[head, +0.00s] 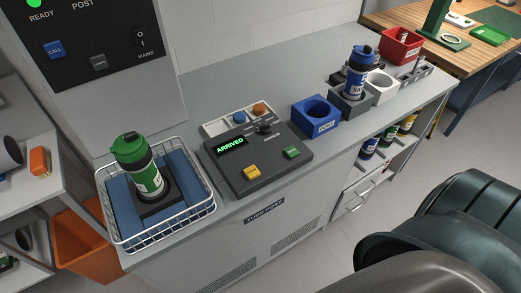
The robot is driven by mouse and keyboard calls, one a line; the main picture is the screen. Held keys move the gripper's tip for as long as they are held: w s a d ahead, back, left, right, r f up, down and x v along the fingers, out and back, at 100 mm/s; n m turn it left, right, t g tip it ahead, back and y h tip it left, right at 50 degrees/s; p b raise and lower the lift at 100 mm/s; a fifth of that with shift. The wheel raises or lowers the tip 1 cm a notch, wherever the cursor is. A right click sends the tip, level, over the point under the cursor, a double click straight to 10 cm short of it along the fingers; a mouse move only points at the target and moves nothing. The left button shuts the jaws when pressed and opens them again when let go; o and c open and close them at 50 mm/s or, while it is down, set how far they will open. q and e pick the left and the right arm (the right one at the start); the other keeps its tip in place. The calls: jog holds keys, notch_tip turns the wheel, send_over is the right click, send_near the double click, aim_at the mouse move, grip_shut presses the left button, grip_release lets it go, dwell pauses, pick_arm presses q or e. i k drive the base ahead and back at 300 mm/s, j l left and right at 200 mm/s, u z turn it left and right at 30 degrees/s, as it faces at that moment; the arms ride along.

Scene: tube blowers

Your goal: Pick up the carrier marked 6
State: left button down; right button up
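A green carrier (143,171) with a black and green cap stands in a black ring on the blue padding of a white wire basket (178,228) at the counter's left end. A blue carrier (356,80) with a blue cap stands upright in a grey holder (350,103) toward the back right. Smaller carriers with blue, green and yellow parts, such as a blue one (370,147), stand on a shelf under the counter. Their labels are too small to read, so I cannot tell which is marked 6. Neither of my grippers is in view.
A control box (230,175) reading ARRIVED sits right of the basket. An empty blue holder (316,115), a white holder (381,85) and a red bin (401,46) stand farther along. An orange bin (82,245) is lower left. The counter's back middle is clear.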

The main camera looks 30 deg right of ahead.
aim_at(152, 188)
jog(key=k+j+z, duration=0.15)
jog(key=z, duration=0.2)
jog(key=k+z, duration=0.15)
jog(key=z, duration=0.2)
jog(key=k+j+z, duration=0.1)
jog(key=z, duration=0.25)
jog(key=k, duration=0.1)
